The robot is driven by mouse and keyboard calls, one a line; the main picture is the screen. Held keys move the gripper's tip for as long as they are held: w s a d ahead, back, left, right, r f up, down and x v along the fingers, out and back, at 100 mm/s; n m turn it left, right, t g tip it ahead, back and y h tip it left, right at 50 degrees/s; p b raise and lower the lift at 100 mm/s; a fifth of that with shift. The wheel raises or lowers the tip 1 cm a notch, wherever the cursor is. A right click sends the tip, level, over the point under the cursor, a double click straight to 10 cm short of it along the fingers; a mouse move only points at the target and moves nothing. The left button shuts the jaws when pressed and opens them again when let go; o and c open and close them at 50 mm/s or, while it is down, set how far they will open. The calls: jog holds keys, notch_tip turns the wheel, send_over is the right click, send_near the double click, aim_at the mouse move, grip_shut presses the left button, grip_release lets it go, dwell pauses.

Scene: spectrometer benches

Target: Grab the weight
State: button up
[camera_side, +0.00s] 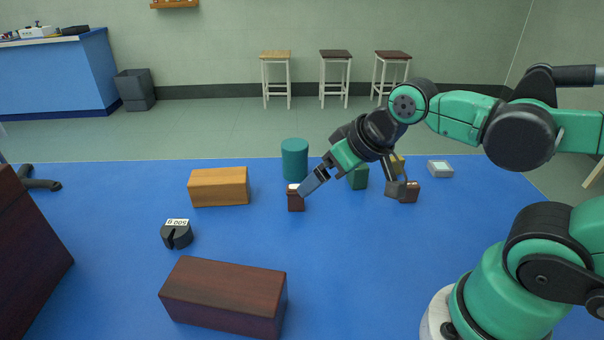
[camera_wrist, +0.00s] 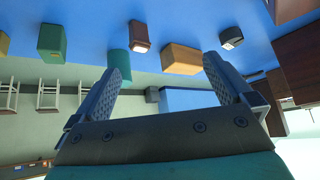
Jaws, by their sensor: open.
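The weight (camera_side: 176,236) is a short dark grey slotted cylinder with a white label reading 500 g. It sits on the blue table at the left in the side view. In the wrist view the weight (camera_wrist: 231,39) shows at the upper right, beyond the right finger. My gripper (camera_side: 349,190) is open and empty, well to the right of the weight in the side view and above the table. Both fingers of my gripper (camera_wrist: 163,64) are spread apart in the wrist view, with nothing held between them.
An orange wooden block (camera_side: 218,187), a small brown box (camera_side: 296,201) and a teal cylinder (camera_side: 294,160) stand between the weight and my gripper or behind. A large dark brown block (camera_side: 222,297) lies in front of the weight. A green block (camera_side: 357,179) stands near my gripper.

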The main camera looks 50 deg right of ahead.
jog(key=w+a+m+y, duration=0.2)
jog(key=w+a+m, duration=0.1)
jog(key=w+m, duration=0.2)
jog(key=m+y, duration=0.6)
jog(key=m, duration=0.7)
send_over(181, 227)
jog(key=s+d, duration=0.4)
jog(key=d, duration=0.2)
notch_tip(181, 227, down, 6)
jog(key=f+m, duration=0.1)
jog(key=m, duration=0.1)
jog(key=w+a+f+m+y, duration=0.1)
jog(key=f, duration=0.1)
jog(key=a+f+m+y, duration=0.1)
jog(key=m, duration=0.1)
jog(key=shift+w+a+f+m+t, duration=0.2)
jog(key=shift+w+f+m+t, duration=0.1)
jog(key=shift+t, duration=0.1)
jog(key=shift+a+f+m+y, duration=0.25)
jog(key=shift+f+m+y, duration=0.05)
jog(key=shift+f+m, duration=0.35)
jog(key=shift+x, duration=2.8)
jog(key=shift+c, duration=0.2)
jog(key=shift+r, duration=0.1)
grip_shut()
